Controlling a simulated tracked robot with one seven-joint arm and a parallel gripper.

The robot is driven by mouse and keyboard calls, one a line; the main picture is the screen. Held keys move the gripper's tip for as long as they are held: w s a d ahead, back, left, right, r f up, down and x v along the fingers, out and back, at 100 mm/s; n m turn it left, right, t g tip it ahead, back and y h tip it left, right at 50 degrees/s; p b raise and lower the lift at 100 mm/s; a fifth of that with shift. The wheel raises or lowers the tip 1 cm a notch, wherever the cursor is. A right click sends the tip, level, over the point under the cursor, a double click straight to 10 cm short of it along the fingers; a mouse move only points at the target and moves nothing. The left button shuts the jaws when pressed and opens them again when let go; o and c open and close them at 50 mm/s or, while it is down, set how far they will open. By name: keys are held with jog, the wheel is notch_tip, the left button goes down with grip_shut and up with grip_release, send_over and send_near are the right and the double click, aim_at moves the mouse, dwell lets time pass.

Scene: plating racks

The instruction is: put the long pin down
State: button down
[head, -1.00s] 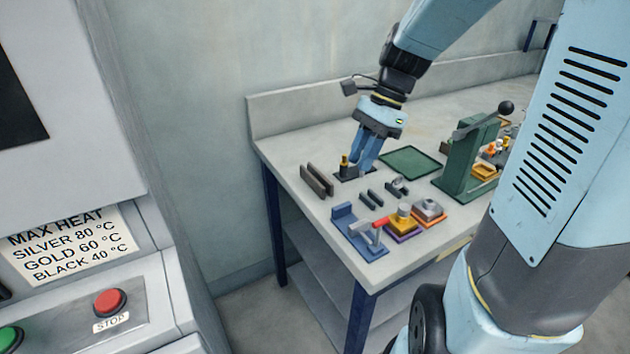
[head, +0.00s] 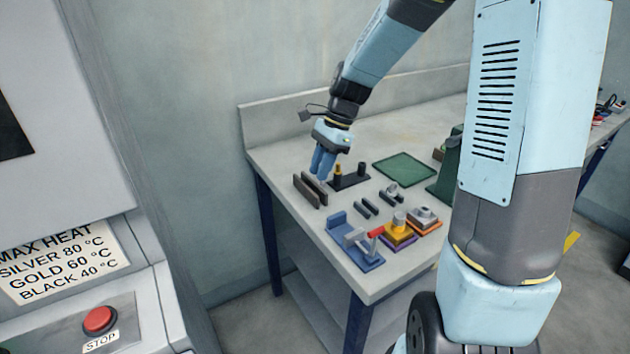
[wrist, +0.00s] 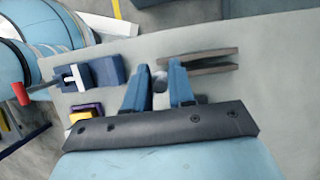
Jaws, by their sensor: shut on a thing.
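My gripper (head: 321,175) points down just behind the pair of dark upright rails (head: 310,190) at the left of the bench. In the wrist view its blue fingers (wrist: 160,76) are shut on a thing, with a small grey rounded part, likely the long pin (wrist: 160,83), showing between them. Most of the pin is hidden by the fingers, so I cannot tell whether it touches the bench. The rails also show in the wrist view (wrist: 200,62), close to the fingertips.
A black base (head: 349,182) with a brass post and a dark post stands right of my gripper. A blue red-handled clamp (head: 355,243), yellow and grey parts on coloured bases, and small dark blocks lie nearer. A green mat (head: 405,168) lies behind, right.

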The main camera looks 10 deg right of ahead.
aim_at(314, 193)
jog(key=shift+w+a+f, duration=0.15)
jog(key=shift+w+f, duration=0.1)
jog(key=shift+f, duration=0.65)
jog(key=shift+w+a+f, duration=0.15)
jog(key=shift+w+f, duration=0.15)
jog(key=shift+f, duration=0.6)
jog(key=shift+w+a+f, duration=0.15)
jog(key=shift+w+f, duration=0.1)
jog(key=shift+f, duration=0.65)
jog(key=shift+s+f, duration=0.2)
jog(key=shift+f, duration=0.25)
